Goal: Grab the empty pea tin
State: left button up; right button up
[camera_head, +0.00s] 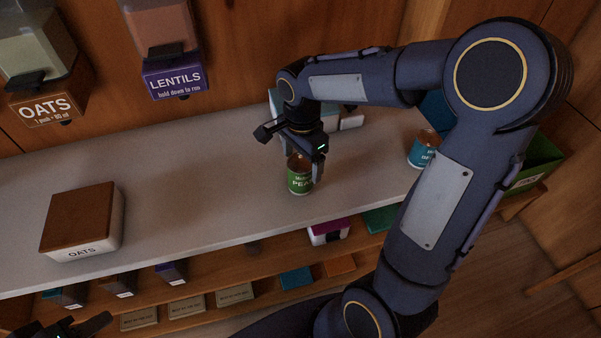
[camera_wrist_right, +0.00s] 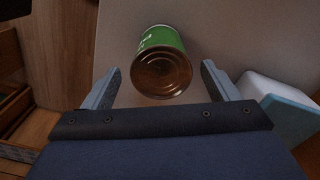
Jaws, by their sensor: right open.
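The green pea tin (camera_head: 299,181) stands upright on the grey counter in the head view. In the right wrist view the tin (camera_wrist_right: 164,62) shows its green label and a round brownish metal end, between my two fingers. My right gripper (camera_head: 304,170) is over the tin from above, its fingers apart on either side. The wrist view shows gaps between the tin and both fingers. Part of the tin's top is hidden by the gripper in the head view. My left gripper (camera_head: 85,327) is partly seen at the bottom left, away from the tin; its jaws are unclear.
A blue-labelled tin (camera_head: 424,149) stands to the right on the counter (camera_head: 200,190), near a green bin (camera_head: 540,160). An oats box (camera_head: 84,222) with a brown lid stands at left. A pale blue and white item (camera_wrist_right: 285,105) lies close to my right finger. Shelves hold boxes below.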

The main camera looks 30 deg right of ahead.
notch_tip(320, 180, down, 4)
jog(key=shift+a+f, duration=0.15)
jog(key=shift+f, duration=0.05)
jog(key=shift+c, duration=0.4)
jog(key=c, duration=1)
